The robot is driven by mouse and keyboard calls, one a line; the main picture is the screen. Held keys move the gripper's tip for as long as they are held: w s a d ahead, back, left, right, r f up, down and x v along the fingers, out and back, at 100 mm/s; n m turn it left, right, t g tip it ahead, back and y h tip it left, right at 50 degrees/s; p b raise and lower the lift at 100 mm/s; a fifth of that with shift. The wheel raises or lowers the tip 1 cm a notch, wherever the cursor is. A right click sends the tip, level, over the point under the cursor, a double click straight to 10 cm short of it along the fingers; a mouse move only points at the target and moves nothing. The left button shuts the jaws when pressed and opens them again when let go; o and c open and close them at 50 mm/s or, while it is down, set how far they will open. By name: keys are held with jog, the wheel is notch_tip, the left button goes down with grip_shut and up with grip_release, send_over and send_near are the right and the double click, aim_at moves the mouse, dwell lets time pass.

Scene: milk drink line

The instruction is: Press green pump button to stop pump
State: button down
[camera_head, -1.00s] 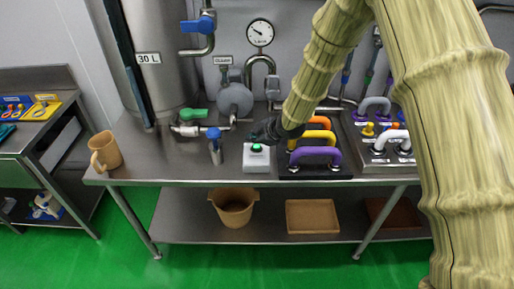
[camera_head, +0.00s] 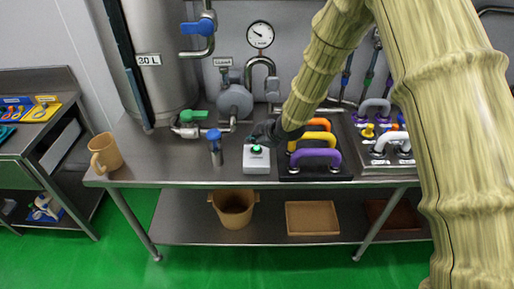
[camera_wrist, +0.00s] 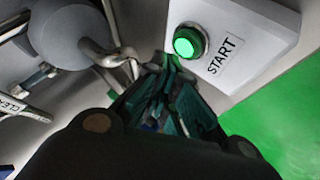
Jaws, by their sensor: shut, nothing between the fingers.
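The green pump button (camera_head: 257,149) sits on top of a white box (camera_head: 256,167) on the steel bench. In the wrist view the green button (camera_wrist: 188,42) looks lit, with the word START beside it on the white box (camera_wrist: 250,30). My gripper (camera_head: 260,134) is shut and empty, just behind the button in the head view. In the wrist view the dark fingertips of my gripper (camera_wrist: 172,72) are close beside the button. I cannot tell whether they touch it.
Orange, yellow and purple handles (camera_head: 315,153) stand just right of the box. A grey round pump (camera_head: 235,101) is behind.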

aim_at(254, 149)
jog(key=shift+f, duration=0.15)
jog(key=shift+f, duration=0.3)
jog(key=shift+f+b, duration=0.5)
jog(key=shift+b, duration=0.1)
dwell(0.9)
jog(key=shift+r, duration=0.15)
jog(key=shift+r+p, duration=0.65)
jog(key=shift+r, duration=0.15)
notch_tip(254, 149, up, 6)
jog(key=p, duration=0.4)
dwell(0.3)
dwell(1.2)
